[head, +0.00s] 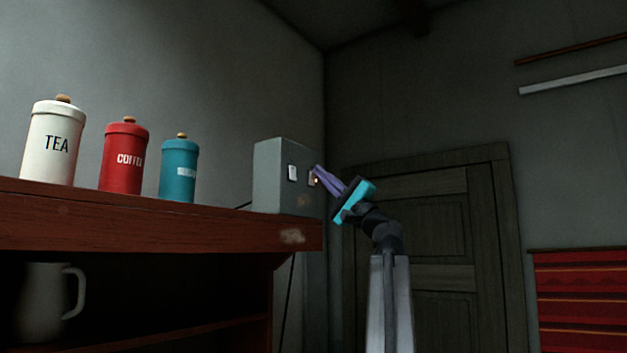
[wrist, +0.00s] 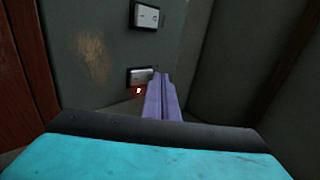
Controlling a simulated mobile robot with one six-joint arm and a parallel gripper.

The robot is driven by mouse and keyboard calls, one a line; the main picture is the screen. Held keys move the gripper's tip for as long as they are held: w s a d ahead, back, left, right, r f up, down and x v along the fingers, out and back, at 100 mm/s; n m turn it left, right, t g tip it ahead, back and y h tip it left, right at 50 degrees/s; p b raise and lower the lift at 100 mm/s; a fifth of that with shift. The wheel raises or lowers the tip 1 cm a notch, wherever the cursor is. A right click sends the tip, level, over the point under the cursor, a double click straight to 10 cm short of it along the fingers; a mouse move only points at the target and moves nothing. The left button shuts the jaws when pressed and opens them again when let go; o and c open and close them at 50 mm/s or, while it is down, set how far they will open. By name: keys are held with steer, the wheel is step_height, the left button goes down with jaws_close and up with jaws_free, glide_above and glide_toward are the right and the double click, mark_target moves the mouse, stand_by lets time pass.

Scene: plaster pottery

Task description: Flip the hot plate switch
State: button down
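A grey box (head: 272,180) with two switches stands on the end of the wooden shelf. One switch (head: 292,173) is pale and clear of my gripper; it also shows at the top of the wrist view (wrist: 147,16). The other switch (wrist: 140,76) has a small glowing red light (wrist: 138,91) beside it. My gripper (head: 317,170) has its purple fingers together with nothing seen between them. The fingertips (wrist: 161,76) are right beside the lit switch and partly cover its edge. I cannot tell whether they touch it.
The wooden shelf (head: 150,225) holds a white tea canister (head: 52,145), a red coffee canister (head: 123,160) and a teal canister (head: 179,172). A pale jug (head: 42,300) stands below.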

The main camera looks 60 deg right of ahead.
steer(key=shift+w, duration=0.25)
stand_by(0.3)
steer(key=s+b, duration=0.1)
steer(key=s, duration=0.6)
steer(key=shift+b, duration=0.35)
stand_by(0.6)
stand_by(0.5)
